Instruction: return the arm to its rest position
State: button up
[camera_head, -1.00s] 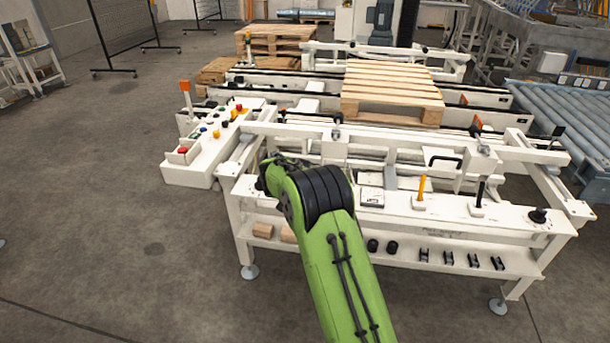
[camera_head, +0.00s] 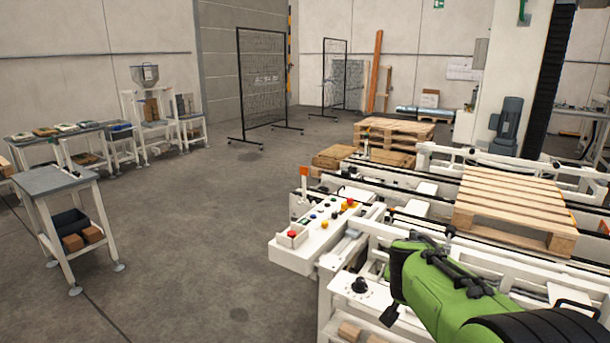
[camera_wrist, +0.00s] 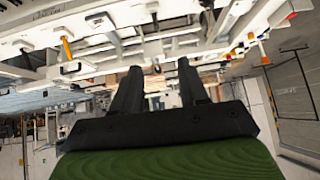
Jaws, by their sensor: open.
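My green arm reaches in from the lower right of the head view, over the near left part of the white machine frame (camera_head: 345,290). My gripper is dark and shows in the wrist view (camera_wrist: 158,85), its two fingers apart with nothing between them. In the head view a dark part of the arm's end (camera_head: 391,312) hangs beside the machine's near bench; the fingers cannot be made out clearly there. The wrist view is tilted and shows the white machine upside down beyond the fingers.
A control panel (camera_head: 318,236) with coloured buttons stands left of the arm. A wooden pallet (camera_head: 513,207) lies on the conveyor. A small grey-topped table (camera_head: 52,180) stands at the left. More pallets (camera_head: 393,136) are behind. The floor between is clear.

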jog(key=s+a+r+n+y+p, duration=0.1)
jog(key=s+a+r+n+p, duration=0.15)
jog(key=s+r, duration=0.45)
jog(key=s+a+r+n+y+p, duration=0.1)
jog(key=s+a+r+p, duration=0.15)
jog(key=s, duration=0.85)
jog(key=s+a+f+n+g+y+p, duration=0.1)
jog(key=s+a+n, duration=0.2)
jog(key=s, duration=0.9)
jog(key=shift+s+a+f+g+y, duration=0.15)
jog(key=shift+s+a+g+y, duration=0.15)
jog(key=shift+a+y, duration=0.1)
jog(key=shift+w, duration=0.1)
